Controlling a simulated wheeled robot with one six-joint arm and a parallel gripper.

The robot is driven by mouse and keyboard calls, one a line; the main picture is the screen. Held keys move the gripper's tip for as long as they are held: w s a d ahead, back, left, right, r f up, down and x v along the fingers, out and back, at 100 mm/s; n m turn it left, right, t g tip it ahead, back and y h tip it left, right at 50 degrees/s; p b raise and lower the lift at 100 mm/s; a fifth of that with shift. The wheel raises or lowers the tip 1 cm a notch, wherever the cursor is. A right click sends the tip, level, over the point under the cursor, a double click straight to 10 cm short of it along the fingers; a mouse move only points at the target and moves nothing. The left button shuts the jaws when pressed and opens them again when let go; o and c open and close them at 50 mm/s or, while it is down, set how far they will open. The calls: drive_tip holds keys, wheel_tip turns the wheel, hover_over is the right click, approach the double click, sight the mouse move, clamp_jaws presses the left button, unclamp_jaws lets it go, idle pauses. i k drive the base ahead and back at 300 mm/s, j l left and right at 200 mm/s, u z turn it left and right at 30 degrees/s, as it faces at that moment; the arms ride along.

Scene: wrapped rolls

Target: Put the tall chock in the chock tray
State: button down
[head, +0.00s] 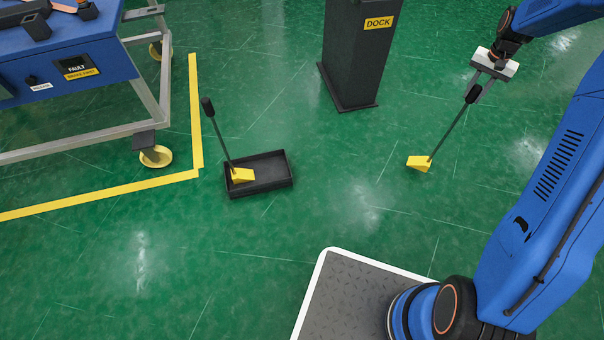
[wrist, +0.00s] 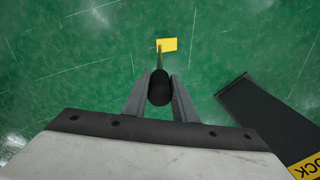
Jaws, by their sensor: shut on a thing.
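My gripper (head: 477,94) is at the upper right of the head view, shut on the black grip of a chock with a yellow block (head: 419,163) and a long, thin dark handle. The handle slants down and left to the block. I cannot tell whether the block touches the floor. In the wrist view the black grip (wrist: 159,90) sits between the two fingers, with the yellow block beyond it. The dark chock tray (head: 273,185) lies on the floor left of centre. Another yellow chock (head: 243,175) is in its left part, its handle leaning up and left.
A dark DOCK post (head: 358,55) stands between tray and gripper, farther back. A blue wheeled cart (head: 70,60) is at the left, bounded by yellow floor tape (head: 197,120). Green floor is clear between the tray and the held chock.

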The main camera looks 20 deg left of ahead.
sight(273, 171)
drive_tip(key=k+l+u, duration=0.1)
drive_tip(key=u, duration=0.25)
drive_tip(key=k+l+u, duration=0.1)
drive_tip(key=u, duration=0.25)
drive_tip(key=l, duration=0.1)
